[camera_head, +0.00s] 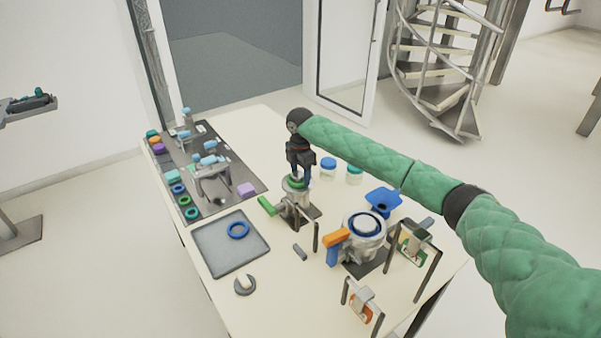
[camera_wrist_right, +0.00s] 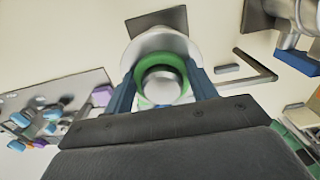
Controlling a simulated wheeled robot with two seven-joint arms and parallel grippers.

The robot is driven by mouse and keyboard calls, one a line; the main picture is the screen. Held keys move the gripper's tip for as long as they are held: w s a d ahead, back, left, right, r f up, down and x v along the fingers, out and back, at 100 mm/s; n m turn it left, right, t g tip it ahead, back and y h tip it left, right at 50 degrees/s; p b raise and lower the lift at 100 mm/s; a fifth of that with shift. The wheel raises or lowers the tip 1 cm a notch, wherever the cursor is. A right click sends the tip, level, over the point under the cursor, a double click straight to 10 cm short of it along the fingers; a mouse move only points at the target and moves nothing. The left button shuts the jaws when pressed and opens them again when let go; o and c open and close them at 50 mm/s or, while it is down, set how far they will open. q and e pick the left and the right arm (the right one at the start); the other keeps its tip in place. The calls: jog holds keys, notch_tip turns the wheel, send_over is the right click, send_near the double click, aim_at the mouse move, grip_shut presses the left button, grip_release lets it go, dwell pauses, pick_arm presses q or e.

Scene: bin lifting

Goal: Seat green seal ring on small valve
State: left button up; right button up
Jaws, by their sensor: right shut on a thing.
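The green seal ring (camera_head: 295,182) is at the top of the small valve (camera_head: 290,205), the one with the green handle (camera_head: 267,206). In the right wrist view the green ring (camera_wrist_right: 180,72) encircles the valve's round metal post (camera_wrist_right: 162,86). My right gripper (camera_head: 297,179) points down over the valve. Its blue fingers (camera_wrist_right: 162,92) are shut on the ring from both sides. I cannot tell whether the ring rests fully on the valve body below. My left gripper is not in view.
A larger valve (camera_head: 360,245) with an orange-and-blue handle stands to the right, near a blue funnel (camera_head: 383,203). Two small jars (camera_head: 328,168) stand behind. A grey tray (camera_head: 215,262) holds a blue ring (camera_head: 238,230). A dark wrench-like part (camera_head: 245,286) lies in front.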

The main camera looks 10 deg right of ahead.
jog(key=o, duration=1.3)
jog(key=shift+r+p, duration=2.95)
jog(key=shift+r, duration=1.25)
jog(key=shift+f, duration=0.1)
